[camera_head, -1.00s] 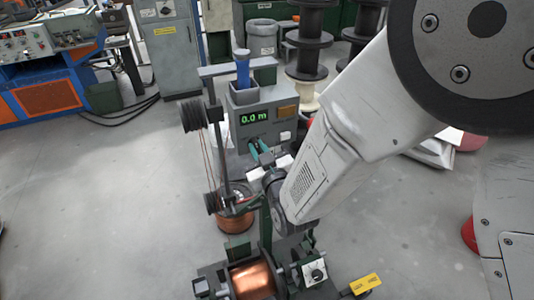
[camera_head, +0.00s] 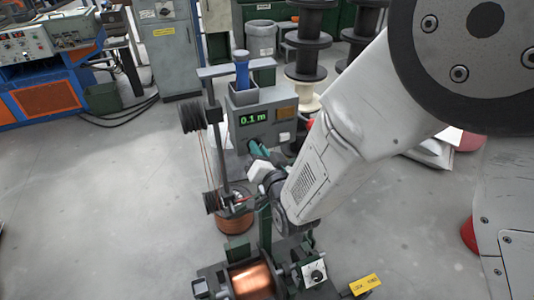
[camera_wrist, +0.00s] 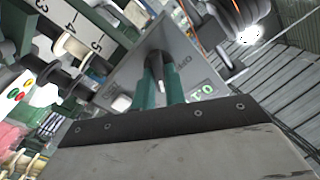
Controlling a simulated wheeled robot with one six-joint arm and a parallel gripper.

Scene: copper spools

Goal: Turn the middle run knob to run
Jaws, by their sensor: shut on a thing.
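The run knob (camera_wrist: 157,62) is a dark knob on the grey front panel of the meter box (camera_head: 266,115). My gripper (camera_wrist: 159,72) has green fingers on both sides of it and is shut on it. In the head view my gripper (camera_head: 257,146) reaches the panel just under the green display and hides most of the knob. The display (camera_head: 253,117) reads 0.1 m. It also shows, tilted, in the wrist view (camera_wrist: 202,90).
A copper spool (camera_head: 252,279) sits in the winder below my arm, with another dial (camera_head: 314,273) to its right. A second copper spool (camera_head: 235,222) stands on the floor. A blue-handled tool (camera_head: 242,72) stands in a holder on the box. Floor at left is clear.

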